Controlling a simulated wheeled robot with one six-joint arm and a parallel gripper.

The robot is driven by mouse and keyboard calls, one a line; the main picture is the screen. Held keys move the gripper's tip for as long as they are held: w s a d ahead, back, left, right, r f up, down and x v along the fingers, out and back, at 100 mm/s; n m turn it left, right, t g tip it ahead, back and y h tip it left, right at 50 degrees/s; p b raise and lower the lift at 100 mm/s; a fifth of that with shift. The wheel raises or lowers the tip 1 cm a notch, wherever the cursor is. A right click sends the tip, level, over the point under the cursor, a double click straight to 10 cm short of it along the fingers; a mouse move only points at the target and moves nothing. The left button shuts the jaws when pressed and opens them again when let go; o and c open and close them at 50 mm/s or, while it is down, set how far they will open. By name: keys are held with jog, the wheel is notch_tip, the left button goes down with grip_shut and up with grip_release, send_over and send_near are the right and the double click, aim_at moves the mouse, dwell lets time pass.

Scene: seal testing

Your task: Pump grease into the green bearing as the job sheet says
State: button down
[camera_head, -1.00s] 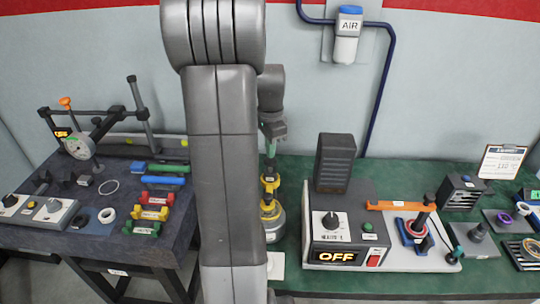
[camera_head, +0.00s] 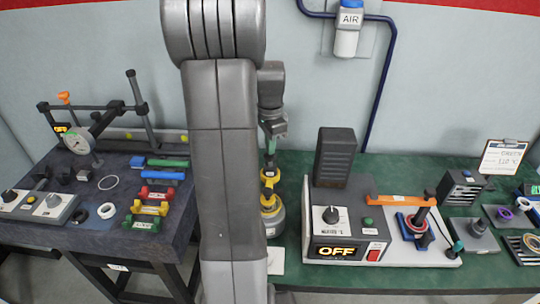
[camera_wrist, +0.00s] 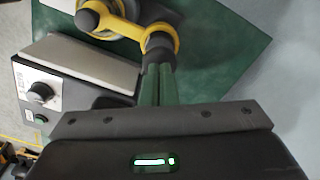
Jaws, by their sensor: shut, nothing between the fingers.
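The green bearing (camera_head: 141,224) lies on the dark left table, in front of a yellow and a red one. A yellow-and-black device with a round grey base (camera_head: 272,220), perhaps the grease pump, stands on the green bench, partly hidden behind my arm. My gripper (camera_head: 269,146) is just above its yellow top. In the wrist view my green fingers (camera_wrist: 157,84) are shut and empty, their tips close to the dark end of the yellow lever (camera_wrist: 160,40); contact cannot be told. The job sheet (camera_head: 503,157) hangs on a clipboard at right, its text too small to read fully.
A heater unit with an OFF display (camera_head: 337,251) stands right of the device. A dial gauge stand (camera_head: 78,142) and a control box (camera_head: 42,206) are on the left table. My arm hides the gap between table and bench.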

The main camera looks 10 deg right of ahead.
jog(key=shift+f+b, duration=0.7)
jog(key=shift+f, duration=0.65)
jog(key=shift+r+p, duration=1.6)
jog(key=shift+r, duration=0.35)
jog(key=shift+r, duration=0.1)
notch_tip(320, 180, up, 6)
jog(key=p, duration=0.4)
jog(key=shift+p, duration=0.4)
jog(key=shift+f, duration=0.25)
